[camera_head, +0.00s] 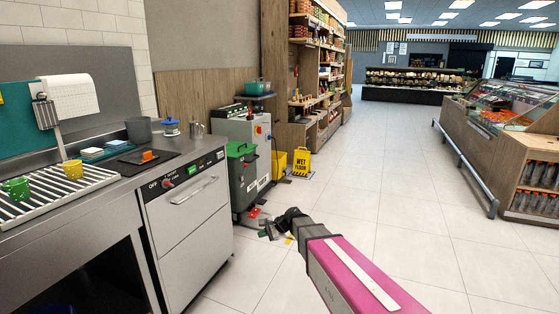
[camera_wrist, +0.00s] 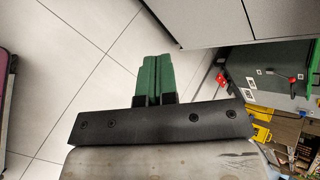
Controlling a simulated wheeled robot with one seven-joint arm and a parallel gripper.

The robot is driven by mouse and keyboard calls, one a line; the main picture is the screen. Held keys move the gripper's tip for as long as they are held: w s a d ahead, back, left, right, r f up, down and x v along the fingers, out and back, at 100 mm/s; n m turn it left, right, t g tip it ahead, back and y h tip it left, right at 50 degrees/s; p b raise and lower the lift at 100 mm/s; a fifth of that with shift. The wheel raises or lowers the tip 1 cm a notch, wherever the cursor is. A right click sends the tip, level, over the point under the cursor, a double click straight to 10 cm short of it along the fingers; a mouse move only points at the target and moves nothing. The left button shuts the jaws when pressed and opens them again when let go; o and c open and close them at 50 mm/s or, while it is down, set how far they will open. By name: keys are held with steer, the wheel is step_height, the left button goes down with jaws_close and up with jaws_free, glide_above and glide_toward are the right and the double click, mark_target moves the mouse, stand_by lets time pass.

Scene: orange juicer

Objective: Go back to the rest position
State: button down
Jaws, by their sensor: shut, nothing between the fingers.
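My gripper (camera_head: 268,232) is at the end of my pink and black arm, which reaches out over the tiled floor in the head view. It is in front of the grey bin with the green lid and to the right of the steel dishwasher. In the wrist view the two green fingers of my gripper (camera_wrist: 156,76) lie side by side, shut, with nothing between them. Pale floor tiles show beyond the fingertips.
The steel dishwasher (camera_head: 190,218) and counter fill the left, with a yellow cup (camera_head: 73,169) and green cup (camera_head: 17,188) on a rack. A grey bin (camera_head: 242,178) and yellow wet-floor sign (camera_head: 301,162) stand behind my gripper. The floor to the right is clear.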

steer(key=s+d+f+n+g+h, duration=0.1)
steer(key=s+d+n+h, duration=0.4)
steer(key=s+d, duration=0.4)
steer(key=s+d+f+n+g+h, duration=0.1)
steer(key=s+d+n+h, duration=0.4)
steer(key=s+d, duration=0.5)
steer(key=d+f, duration=0.1)
steer(key=d, duration=0.6)
steer(key=shift+s+d+g, duration=0.25)
steer(key=shift+d+g, duration=0.05)
steer(key=shift+f, duration=0.1)
